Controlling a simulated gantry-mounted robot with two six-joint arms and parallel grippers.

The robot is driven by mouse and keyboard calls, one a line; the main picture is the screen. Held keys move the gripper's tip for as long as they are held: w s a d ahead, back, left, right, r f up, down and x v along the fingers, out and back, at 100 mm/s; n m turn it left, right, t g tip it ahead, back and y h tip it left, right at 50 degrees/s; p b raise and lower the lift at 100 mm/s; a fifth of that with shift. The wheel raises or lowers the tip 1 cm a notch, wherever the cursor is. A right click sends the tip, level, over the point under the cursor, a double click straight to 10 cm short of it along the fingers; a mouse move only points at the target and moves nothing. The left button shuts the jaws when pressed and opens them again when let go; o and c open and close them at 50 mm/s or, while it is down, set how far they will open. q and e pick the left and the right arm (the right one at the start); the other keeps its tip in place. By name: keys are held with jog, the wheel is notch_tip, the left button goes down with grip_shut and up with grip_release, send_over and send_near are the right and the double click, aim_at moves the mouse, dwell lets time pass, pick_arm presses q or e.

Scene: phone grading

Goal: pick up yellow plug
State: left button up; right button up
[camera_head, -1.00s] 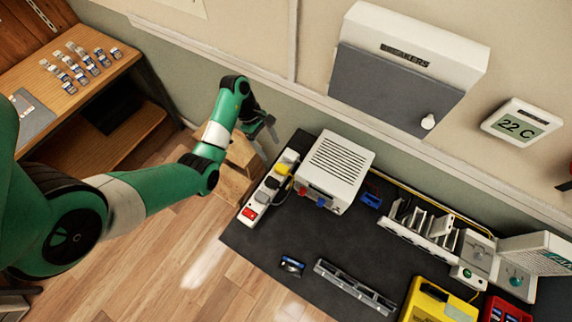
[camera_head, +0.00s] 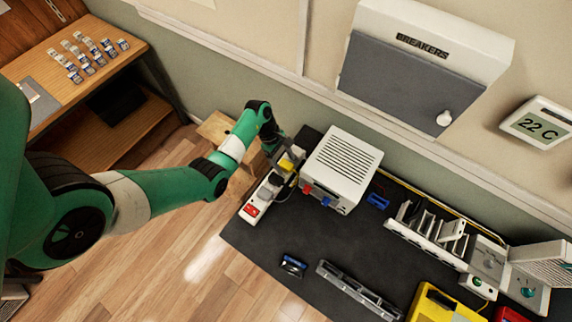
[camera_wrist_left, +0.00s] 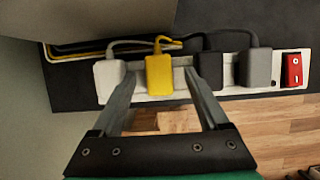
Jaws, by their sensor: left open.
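The yellow plug (camera_wrist_left: 160,75) sits in a white power strip (camera_wrist_left: 283,70) in the left wrist view, between a white plug (camera_wrist_left: 109,80) and a black plug (camera_wrist_left: 209,68). In the head view the yellow plug (camera_head: 287,164) shows at the strip's far end. My left gripper (camera_wrist_left: 160,78) is open, with its fingers on either side of the yellow plug, near the white and black plugs. I cannot tell whether the fingers touch it. In the head view my left gripper (camera_head: 282,152) is over the strip. My right gripper is not in view.
A grey plug (camera_wrist_left: 255,67) and a red switch (camera_wrist_left: 291,70) are further along the strip. A white vented box (camera_head: 343,165) stands close beside the strip. Cords run behind the plugs.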

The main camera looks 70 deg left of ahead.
aim_at(290, 167)
pick_arm(q)
jog(key=shift+f, duration=0.15)
grip_shut()
dwell(0.5)
jog(key=r+p, duration=0.2)
jog(key=r, duration=0.2)
jog(key=shift+d+r, duration=0.1)
jog(key=shift+d, duration=0.1)
jog(key=s+d+r+p, duration=0.3)
jog(key=d+r, duration=0.6)
jog(key=d, duration=0.4)
jog(key=shift+s+p, duration=0.2)
jog(key=shift+p, duration=0.55)
jog(key=shift+d, duration=0.1)
